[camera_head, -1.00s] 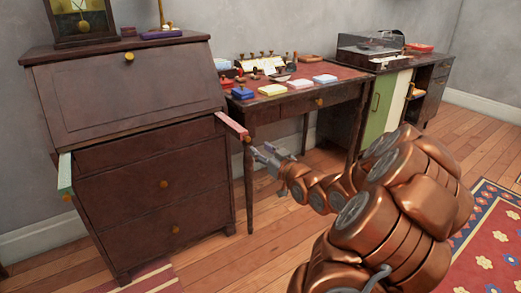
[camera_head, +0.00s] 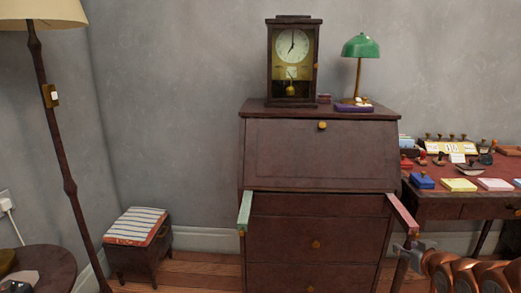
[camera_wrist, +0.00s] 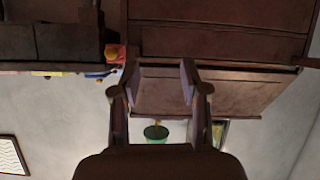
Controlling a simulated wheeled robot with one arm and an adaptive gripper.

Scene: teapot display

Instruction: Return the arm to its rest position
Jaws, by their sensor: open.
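My copper arm (camera_head: 470,272) shows at the lower right of the head view. My gripper (camera_head: 412,246) is at its end, in front of the bureau's right side, near the pink-edged pull-out support (camera_head: 403,215). In the wrist view, my gripper (camera_wrist: 159,82) has its two fingers spread apart with nothing between them. The wrist view is upside down and shows the dark bureau (camera_wrist: 215,95) beyond the fingers. Most of my arm is outside the head view.
The bureau (camera_head: 320,155) has its slanted lid shut and a green-edged support (camera_head: 245,212) out at left. A clock (camera_head: 292,62) and green lamp (camera_head: 361,46) stand on top. A desk with stamps (camera_head: 490,205) is at right, a stool (camera_head: 140,228) and floor lamp (camera_head: 55,120) at left.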

